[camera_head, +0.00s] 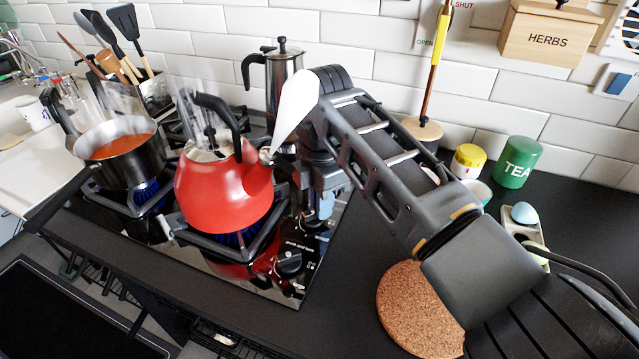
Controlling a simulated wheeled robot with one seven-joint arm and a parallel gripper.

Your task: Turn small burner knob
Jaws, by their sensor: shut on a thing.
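The gas hob (215,262) has a glossy black top, with control knobs along its right side. One black knob (290,262) shows clear at the front right, apart from my gripper. My gripper (325,207) points down over the knob row behind that one, to the right of the red kettle. It is shut on a knob, which my gripper and wrist hide almost wholly. I cannot see which way the held knob is turned. Blue flame burns under the kettle and under the pot.
A steel pot (120,152) of orange-red soup stands left, a moka pot (284,80) behind. A cork mat (415,310), green tea tin (517,162) and yellow-lidded jar (467,161) stand on the right counter.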

